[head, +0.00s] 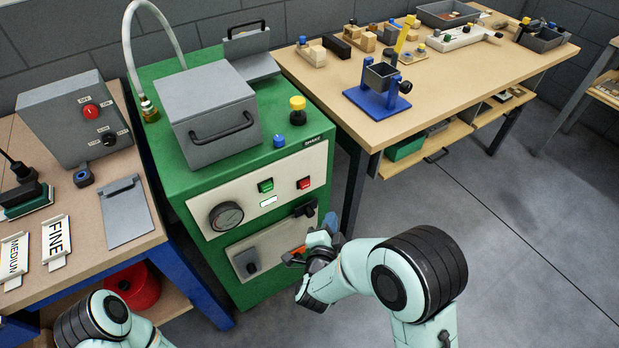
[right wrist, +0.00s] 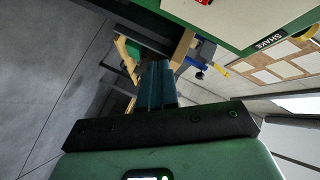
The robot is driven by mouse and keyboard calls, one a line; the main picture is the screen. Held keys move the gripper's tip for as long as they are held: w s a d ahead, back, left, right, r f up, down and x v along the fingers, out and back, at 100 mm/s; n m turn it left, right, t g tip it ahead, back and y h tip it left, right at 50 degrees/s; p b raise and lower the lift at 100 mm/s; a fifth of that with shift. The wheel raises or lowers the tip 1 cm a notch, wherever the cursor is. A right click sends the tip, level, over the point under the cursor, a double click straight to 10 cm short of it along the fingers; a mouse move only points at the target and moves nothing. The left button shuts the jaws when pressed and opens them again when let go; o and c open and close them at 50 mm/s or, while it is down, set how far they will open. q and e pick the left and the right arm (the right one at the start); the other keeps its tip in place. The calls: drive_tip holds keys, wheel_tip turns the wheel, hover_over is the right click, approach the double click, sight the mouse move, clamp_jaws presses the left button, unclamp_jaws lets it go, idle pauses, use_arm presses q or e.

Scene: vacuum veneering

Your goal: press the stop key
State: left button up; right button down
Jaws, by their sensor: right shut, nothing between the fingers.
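The red stop key (head: 304,183) is on the pale front panel (head: 230,187) of the green cabinet, right of the green key (head: 265,185). Part of the red key also shows at the top edge of the right wrist view (right wrist: 203,2). My right gripper (head: 331,221) is below and to the right of the red key, apart from it. Its blue-grey fingers (right wrist: 157,72) are shut and empty in the right wrist view. My left arm shows at the bottom left of the head view, but its gripper is out of view.
A gauge (head: 226,216) and a black handle (head: 305,210) sit on the cabinet front near the keys. A grey lidded box (head: 211,112) stands on top. A wooden workbench (head: 440,75) stands to the right. The floor (head: 480,230) at the right is clear.

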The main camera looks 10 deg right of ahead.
sight(304, 183)
drive_tip(key=shift+r, duration=0.3)
drive_tip(key=w+a+p, duration=0.1)
drive_tip(key=w+a, duration=0.2)
drive_tip(key=w, duration=0.5)
drive_tip(key=shift+w, duration=0.2)
drive_tip(key=shift+w, duration=0.1)
idle(2.0)
drive_tip(key=shift+w+a, duration=0.15)
drive_tip(key=shift+w, duration=0.15)
